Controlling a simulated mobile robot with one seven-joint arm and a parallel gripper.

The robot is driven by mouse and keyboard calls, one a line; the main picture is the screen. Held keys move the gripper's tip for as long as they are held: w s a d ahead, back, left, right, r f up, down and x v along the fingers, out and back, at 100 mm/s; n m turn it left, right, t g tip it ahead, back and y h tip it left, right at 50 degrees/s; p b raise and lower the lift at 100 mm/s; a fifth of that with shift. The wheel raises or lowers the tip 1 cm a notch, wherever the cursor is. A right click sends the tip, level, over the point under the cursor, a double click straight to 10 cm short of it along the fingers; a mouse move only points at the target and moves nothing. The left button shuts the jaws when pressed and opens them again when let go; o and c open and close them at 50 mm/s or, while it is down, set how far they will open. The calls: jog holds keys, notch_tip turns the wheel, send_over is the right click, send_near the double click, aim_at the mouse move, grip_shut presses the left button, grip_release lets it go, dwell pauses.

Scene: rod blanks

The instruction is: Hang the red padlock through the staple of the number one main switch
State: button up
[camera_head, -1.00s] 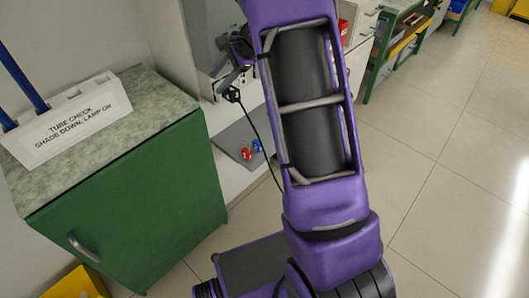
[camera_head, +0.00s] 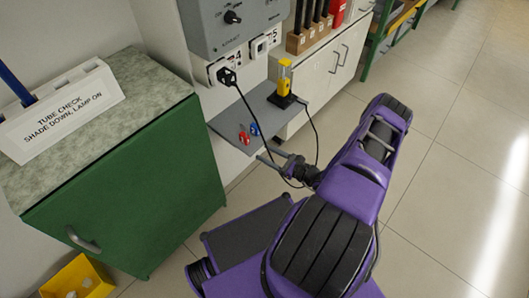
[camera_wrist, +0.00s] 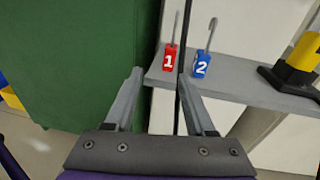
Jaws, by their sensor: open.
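The red padlock (camera_head: 243,138), marked 1, stands on the grey shelf (camera_head: 222,122) with its long shackle up. It also shows in the wrist view (camera_wrist: 169,59), just beyond my fingertips. A blue padlock (camera_head: 254,129), marked 2, stands close to its right, also in the wrist view (camera_wrist: 201,65). My gripper (camera_head: 264,156) is open and empty, in front of the shelf edge and apart from both padlocks; its spread fingers show in the wrist view (camera_wrist: 160,76). The grey switch box (camera_head: 205,30) with a black rotary knob is on the wall above. I cannot make out its staple.
A black plug (camera_head: 226,76) trails a cable past the shelf; in the wrist view a dark cable crosses near the right finger. A yellow device (camera_head: 284,78) on a black base stands at the shelf's right. A green cabinet (camera_head: 130,190) is left. Floor at right is clear.

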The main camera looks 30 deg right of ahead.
aim_at(247, 135)
jog(key=shift+w+a+f+m+t+h+b, duration=0.3)
jog(key=shift+w+a, duration=0.3)
jog(key=shift+w, duration=1.2)
jog(key=shift+w+a+f+m+t+h+b, duration=0.2)
jog(key=shift+w+a+m+h+b, duration=0.3)
jog(key=shift+w, duration=1.35)
jog(key=shift+w+a+f+m+t+h+b, duration=0.25)
jog(key=shift+w+a, duration=0.45)
jog(key=shift+w, duration=1.1)
jog(key=shift+r, duration=0.1)
grip_shut()
jog(key=shift+r+p, duration=1.05)
jog(key=shift+r, duration=0.45)
